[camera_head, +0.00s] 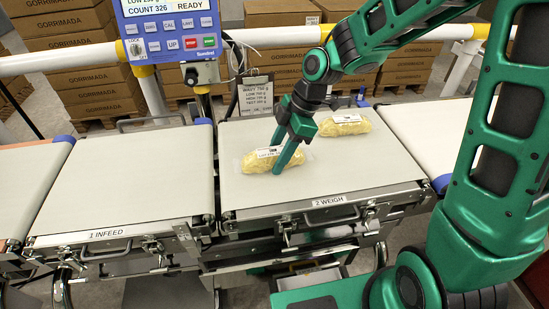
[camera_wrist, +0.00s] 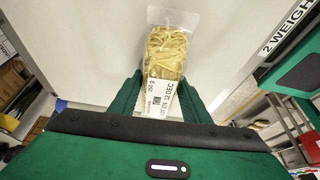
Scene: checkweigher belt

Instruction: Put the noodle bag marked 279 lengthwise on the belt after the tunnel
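A clear noodle bag (camera_head: 262,160) with yellow noodles and a white label lies on the 2 WEIGH belt (camera_head: 240,198). In the wrist view this bag (camera_wrist: 168,52) shows its label, which seems to read lot 279. My gripper (camera_head: 281,160) points down at the bag, with one finger in front of it. In the wrist view my gripper (camera_wrist: 163,88) has a finger on each side of the bag's labelled end. I cannot tell whether the fingers press on it. A second noodle bag (camera_head: 345,124) lies farther back on the same belt. No tunnel shows.
The 1 INFEED belt (camera_head: 125,190) is to the left and empty. Another belt (camera_head: 415,125) begins at the right, partly behind my arm. A control panel (camera_head: 170,28) and a hanging weight card (camera_head: 255,97) stand behind the belts. Stacked cartons (camera_head: 85,80) are farther back.

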